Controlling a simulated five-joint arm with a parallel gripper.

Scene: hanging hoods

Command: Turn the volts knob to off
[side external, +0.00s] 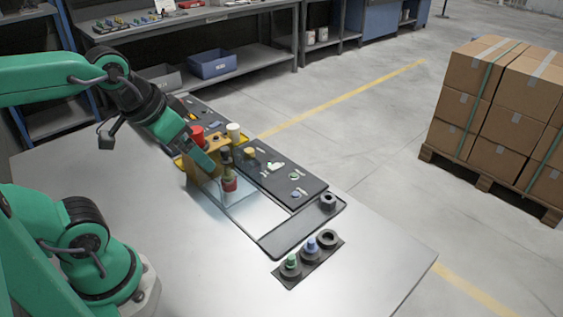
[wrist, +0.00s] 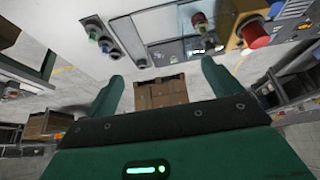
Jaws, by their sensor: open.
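A long dark panel (side external: 311,186) on the table carries several small controls, among them a yellow knob (side external: 250,153), a green-and-white part (side external: 275,167) and a round grey-blue knob (side external: 295,177). Their labels are too small to read, so I cannot tell which one is the volts knob. My gripper (side external: 207,163) is over the table beside the yellow box, left of these controls. In the wrist view my gripper (wrist: 161,71) has its two green fingers wide apart with nothing between them.
A yellow box (side external: 205,183) has a red button (side external: 196,133). A red-and-brass part (side external: 229,183) stands close to my gripper. A small rack (side external: 292,281) holds green and blue pegs. The table's front is clear.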

